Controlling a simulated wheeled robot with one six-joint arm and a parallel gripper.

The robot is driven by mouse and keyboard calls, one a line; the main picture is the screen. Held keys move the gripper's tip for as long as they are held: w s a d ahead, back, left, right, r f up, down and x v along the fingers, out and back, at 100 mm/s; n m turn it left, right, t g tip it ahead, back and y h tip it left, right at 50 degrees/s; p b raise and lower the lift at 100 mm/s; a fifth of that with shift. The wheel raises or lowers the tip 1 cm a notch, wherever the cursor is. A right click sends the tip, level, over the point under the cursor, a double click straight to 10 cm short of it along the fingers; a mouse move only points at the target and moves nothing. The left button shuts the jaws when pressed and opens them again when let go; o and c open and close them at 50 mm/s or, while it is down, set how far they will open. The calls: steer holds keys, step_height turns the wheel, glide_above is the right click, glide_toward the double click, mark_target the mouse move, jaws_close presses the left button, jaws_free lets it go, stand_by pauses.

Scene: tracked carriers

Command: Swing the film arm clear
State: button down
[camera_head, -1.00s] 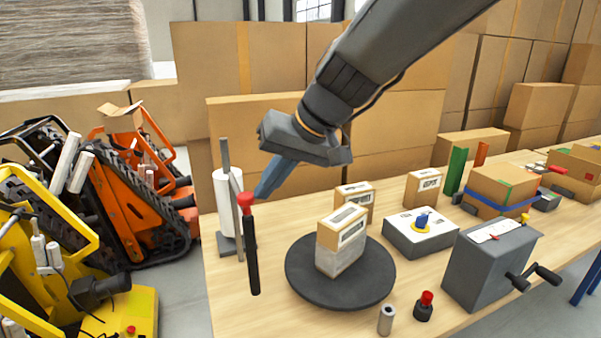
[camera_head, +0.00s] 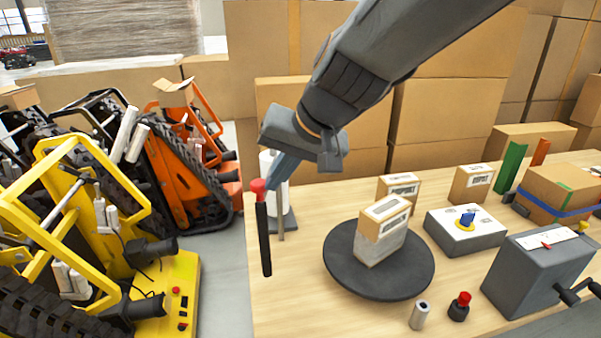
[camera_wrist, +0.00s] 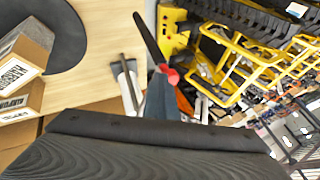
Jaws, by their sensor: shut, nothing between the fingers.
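The film arm is a dark bar (camera_head: 264,240) with a red knob (camera_head: 258,187) at its upper end, at the table's left edge. The knob also shows in the wrist view (camera_wrist: 170,74), with the dark bar (camera_wrist: 149,38) running up from it. My gripper (camera_head: 273,182) is shut and empty. Its tips are right beside the knob, on the knob's right in the head view; I cannot tell if they touch. A white film roll (camera_head: 267,167) on a post stands just behind. A boxed parcel (camera_head: 381,229), pale over its lower part, stands on the dark turntable (camera_head: 345,279).
Small boxes (camera_head: 398,187), a white device with a blue knob (camera_head: 465,236), a grey crank box (camera_head: 538,275), a red-topped button (camera_head: 460,307) and a metal cylinder (camera_head: 419,316) are on the table. Yellow (camera_head: 165,290) and orange (camera_head: 172,160) tracked carriers stand left, across a floor gap.

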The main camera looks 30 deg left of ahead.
steer(key=shift+s+a, duration=0.3)
steer(key=shift+a, duration=0.05)
steer(key=d+b+v, duration=0.1)
steer(key=v, duration=0.5)
steer(key=d+f+b+v, duration=0.1)
steer(key=b+v, duration=0.1)
steer(key=v, duration=0.4)
steer(key=shift+w+d, duration=0.25)
steer(key=shift+d, duration=0.15)
steer(key=w+d+f+m+h, duration=0.2)
steer(key=w+d+f, duration=0.2)
steer(key=d+f, duration=0.4)
steer(key=w+d+f+m+h, duration=0.1)
steer(key=w+d+f+h, duration=0.1)
steer(key=w+d+f, duration=0.45)
steer(key=s+d+f+m+h, duration=0.1)
steer(key=s+d+f, duration=0.1)
steer(key=d+f, duration=0.3)
steer(key=s+d+f+m+h, duration=0.1)
steer(key=d+f, duration=0.4)
steer(key=d, duration=0.6)
steer(key=s+d+f+m, duration=0.1)
steer(key=s+d+f, duration=0.3)
steer(key=d, duration=0.4)
steer(key=shift+d+f+g+h, duration=0.4)
steer(key=shift+f, duration=0.15)
